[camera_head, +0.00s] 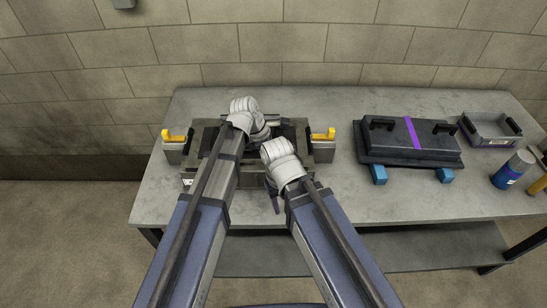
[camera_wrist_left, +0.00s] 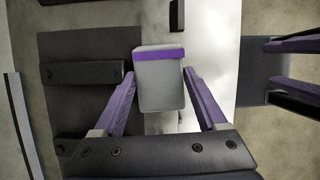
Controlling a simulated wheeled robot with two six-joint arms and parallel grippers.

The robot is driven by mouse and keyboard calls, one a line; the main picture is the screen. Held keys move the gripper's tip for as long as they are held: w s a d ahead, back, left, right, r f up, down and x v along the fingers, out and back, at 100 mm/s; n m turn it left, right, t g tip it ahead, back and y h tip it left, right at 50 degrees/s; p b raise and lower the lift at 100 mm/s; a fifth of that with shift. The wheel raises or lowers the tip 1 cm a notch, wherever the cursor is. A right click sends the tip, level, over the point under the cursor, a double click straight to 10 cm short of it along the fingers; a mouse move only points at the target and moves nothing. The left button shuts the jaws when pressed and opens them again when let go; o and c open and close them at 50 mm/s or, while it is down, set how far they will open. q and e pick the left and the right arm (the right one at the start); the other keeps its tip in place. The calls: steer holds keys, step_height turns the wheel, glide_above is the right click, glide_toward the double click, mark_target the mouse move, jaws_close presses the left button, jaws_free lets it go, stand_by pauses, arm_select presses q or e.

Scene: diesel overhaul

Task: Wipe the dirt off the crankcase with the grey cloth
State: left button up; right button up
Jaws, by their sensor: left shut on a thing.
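The crankcase (camera_head: 188,181) is a grey metal block on the workbench, largely covered by my two arms in the head view. In the left wrist view my left gripper (camera_wrist_left: 160,76) is shut on a grey block-like pad with a purple band, which I take for the grey cloth (camera_wrist_left: 160,92). A dark panel and a pale surface lie below the pad; I cannot tell whether it touches them. My right gripper (camera_wrist_left: 272,66) shows at the right edge of that view, its purple fingers apart and nothing visible between them. No dirt can be made out.
Yellow-topped clamps (camera_head: 174,136) (camera_head: 323,135) stand at both sides of the crankcase. On the workbench (camera_head: 345,195) to the right are a dark cover with a purple stripe (camera_head: 412,137) on blue blocks, a grey tray (camera_head: 490,139) and a spray can (camera_head: 513,169).

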mark_target(251, 164)
arm_select(q)
steer(key=shift+s+a, duration=0.1)
steer(key=shift+a+f, duration=0.1)
steer(key=shift+a, duration=1.55)
steer(key=shift+a, duration=0.1)
steer(key=shift+w+a+r, duration=0.1)
steer(key=shift+w+a, duration=0.05)
steer(key=shift+a, duration=0.55)
steer(key=shift+w+a+r, duration=0.1)
steer(key=shift+a, duration=0.6)
steer(key=shift+a, duration=0.1)
steer(key=shift+a+f, duration=0.15)
steer(key=shift+a, duration=1.35)
